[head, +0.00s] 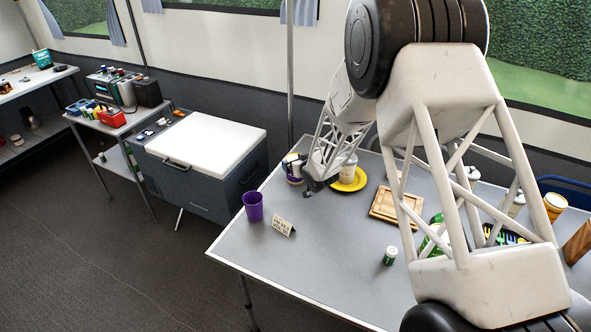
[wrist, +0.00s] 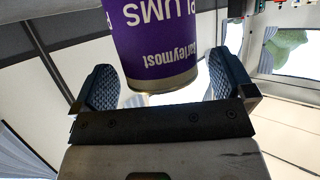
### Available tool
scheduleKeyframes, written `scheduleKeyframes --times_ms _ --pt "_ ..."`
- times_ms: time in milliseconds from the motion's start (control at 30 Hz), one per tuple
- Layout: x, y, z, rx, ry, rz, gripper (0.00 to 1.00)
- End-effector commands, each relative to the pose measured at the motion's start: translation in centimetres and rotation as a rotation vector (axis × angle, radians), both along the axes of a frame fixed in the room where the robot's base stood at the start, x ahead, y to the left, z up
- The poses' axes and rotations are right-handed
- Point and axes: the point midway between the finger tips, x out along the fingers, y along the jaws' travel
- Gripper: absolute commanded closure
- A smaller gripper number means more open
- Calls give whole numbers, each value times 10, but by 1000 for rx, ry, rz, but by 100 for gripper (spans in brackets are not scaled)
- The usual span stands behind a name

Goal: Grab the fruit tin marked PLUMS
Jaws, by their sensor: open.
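The PLUMS tin (wrist: 152,42), purple with white lettering, shows upside down in the wrist view, its far part cut off by the top edge. It is ahead of and between the two fingers of my gripper (wrist: 163,66), with gaps on both sides. The gripper is open and holds nothing. In the head view a purple and white tin (head: 292,170) stands at the table's far left edge; its label is too small to read. My gripper (head: 308,184) is just right of it, low over the table and partly hiding it.
A yellow plate (head: 350,181) and a white canister (head: 349,168) are close right of the gripper. A purple cup (head: 253,206) and a small sign (head: 282,227) stand nearer on the grey table (head: 325,265). A wooden board (head: 384,206) lies farther right.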

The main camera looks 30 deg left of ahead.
Motion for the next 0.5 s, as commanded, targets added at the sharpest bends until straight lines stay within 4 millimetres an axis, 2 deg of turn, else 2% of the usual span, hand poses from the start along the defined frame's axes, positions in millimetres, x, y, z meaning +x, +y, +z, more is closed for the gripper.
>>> scheduleKeyframes --times_ms 200,500 --pt "10 13 -8 -1 1 1 0" --pt "13 17 -9 0 0 0 0"
